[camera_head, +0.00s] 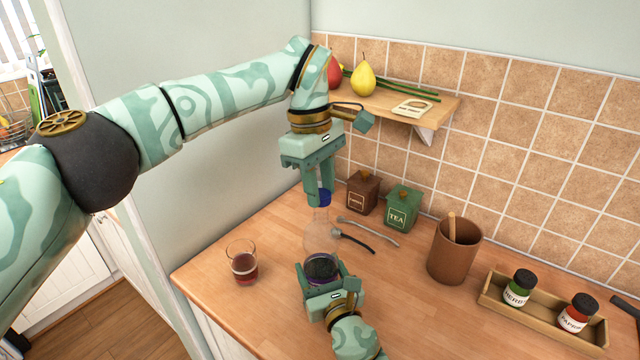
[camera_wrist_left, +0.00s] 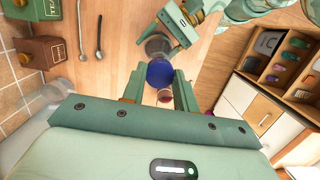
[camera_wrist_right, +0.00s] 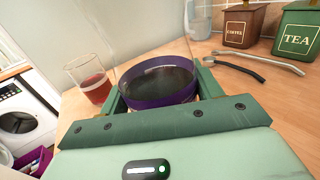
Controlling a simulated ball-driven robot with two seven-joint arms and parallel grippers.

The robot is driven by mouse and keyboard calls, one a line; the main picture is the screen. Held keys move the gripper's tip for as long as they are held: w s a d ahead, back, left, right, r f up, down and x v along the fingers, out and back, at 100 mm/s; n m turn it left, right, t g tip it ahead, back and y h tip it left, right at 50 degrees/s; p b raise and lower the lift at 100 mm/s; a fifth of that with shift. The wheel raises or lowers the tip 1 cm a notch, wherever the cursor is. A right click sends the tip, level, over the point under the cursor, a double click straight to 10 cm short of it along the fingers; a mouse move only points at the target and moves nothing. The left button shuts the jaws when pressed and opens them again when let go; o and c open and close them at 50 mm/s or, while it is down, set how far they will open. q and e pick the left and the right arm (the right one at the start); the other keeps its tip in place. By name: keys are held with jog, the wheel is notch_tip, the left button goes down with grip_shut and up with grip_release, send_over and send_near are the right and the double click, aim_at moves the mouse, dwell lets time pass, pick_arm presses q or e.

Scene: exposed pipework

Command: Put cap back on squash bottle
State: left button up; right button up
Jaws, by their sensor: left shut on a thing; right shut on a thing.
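The squash bottle (camera_head: 320,232) is clear, with dark contents and a purple band low down, and stands upright on the worktop. It also shows in the right wrist view (camera_wrist_right: 158,85). My right gripper (camera_head: 322,277) is shut around its lower part. The blue cap (camera_head: 324,198) is between the fingers of my left gripper (camera_head: 319,190), which points down from above and is shut on it. The cap also shows in the left wrist view (camera_wrist_left: 160,74). It is at the top of the bottle's neck; I cannot tell whether it touches or is seated.
A glass of red drink (camera_head: 243,264) stands left of the bottle. A brown pot (camera_head: 454,250) and a spice tray (camera_head: 540,312) are right. A wall shelf (camera_head: 430,108) is above.

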pick_arm(q)
jog(key=shift+f, duration=0.9)
jog(key=shift+f, duration=0.5)
pick_arm(e)
jog(key=c, duration=0.5)
pick_arm(q)
jog(key=m, duration=0.5)
jog(key=shift+y, duration=0.3)
jog(key=m, duration=0.4)
jog(key=shift+m+g+y, duration=0.3)
jog(key=shift+m+g, duration=0.1)
jog(key=o, duration=0.9)
